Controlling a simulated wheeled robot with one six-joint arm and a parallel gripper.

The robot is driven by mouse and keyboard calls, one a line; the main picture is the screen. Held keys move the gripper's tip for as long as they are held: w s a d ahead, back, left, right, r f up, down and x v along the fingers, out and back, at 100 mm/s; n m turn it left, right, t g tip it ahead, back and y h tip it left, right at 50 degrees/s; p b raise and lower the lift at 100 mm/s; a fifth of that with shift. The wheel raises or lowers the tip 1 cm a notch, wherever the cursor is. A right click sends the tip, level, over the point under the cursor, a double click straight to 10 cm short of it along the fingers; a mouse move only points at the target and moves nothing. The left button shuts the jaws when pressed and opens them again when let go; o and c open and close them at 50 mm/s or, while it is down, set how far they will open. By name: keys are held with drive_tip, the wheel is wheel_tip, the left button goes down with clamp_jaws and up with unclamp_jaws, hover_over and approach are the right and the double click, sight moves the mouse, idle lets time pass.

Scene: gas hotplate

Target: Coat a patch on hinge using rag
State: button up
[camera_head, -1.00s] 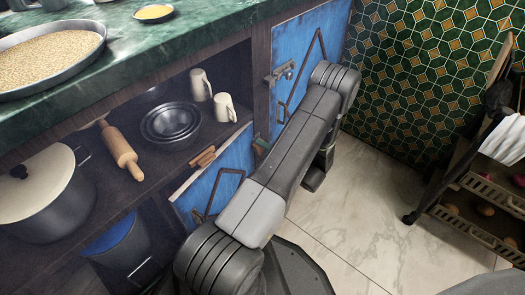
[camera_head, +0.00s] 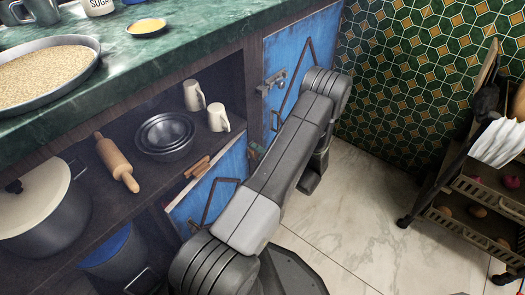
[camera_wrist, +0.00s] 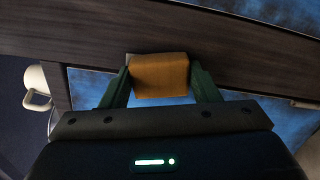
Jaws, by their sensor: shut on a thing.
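My gripper (camera_wrist: 159,82) shows in the wrist view with its two green fingers shut on the rag, a folded orange-brown block (camera_wrist: 159,74). The rag is in front of a dark wood cabinet rail (camera_wrist: 230,55), with blue door panels above and below it. I cannot tell whether the rag touches the wood. No hinge can be made out in the wrist view; the rag and gripper may cover it. In the head view, my arm hides most of the gripper area. A metal latch-like fitting (camera_head: 271,82) is on the upper blue door (camera_head: 297,45).
Left of my arm, the open shelf holds mugs (camera_head: 219,117), stacked bowls (camera_head: 166,136), a rolling pin (camera_head: 117,163) and a pot (camera_head: 50,212). A lower blue door (camera_head: 212,190) is near my arm. A cart (camera_head: 470,195) stands right. Marble floor (camera_head: 360,200) between is clear.

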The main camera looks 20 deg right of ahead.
drive_tip(key=shift+s+a, duration=0.25)
drive_tip(key=shift+a, duration=0.2)
drive_tip(key=shift+s+a, duration=0.2)
drive_tip(key=shift+a, duration=0.25)
drive_tip(key=shift+r+p, duration=0.55)
drive_tip(key=shift+r, duration=0.05)
drive_tip(key=shift+w+d+b, duration=0.15)
drive_tip(key=shift+w+d, duration=0.15)
drive_tip(key=shift+d, duration=0.3)
drive_tip(key=shift+w+d+b, duration=0.2)
drive_tip(key=shift+w+d, duration=0.1)
drive_tip(key=shift+d, duration=0.3)
drive_tip(key=shift+w+d+b, duration=0.15)
drive_tip(key=shift+w+d, duration=0.15)
drive_tip(key=shift+d, duration=0.3)
drive_tip(key=shift+s, duration=0.1)
drive_tip(key=shift+v, duration=3)
drive_tip(key=shift+d, duration=0.1)
drive_tip(key=shift+v, duration=1.45)
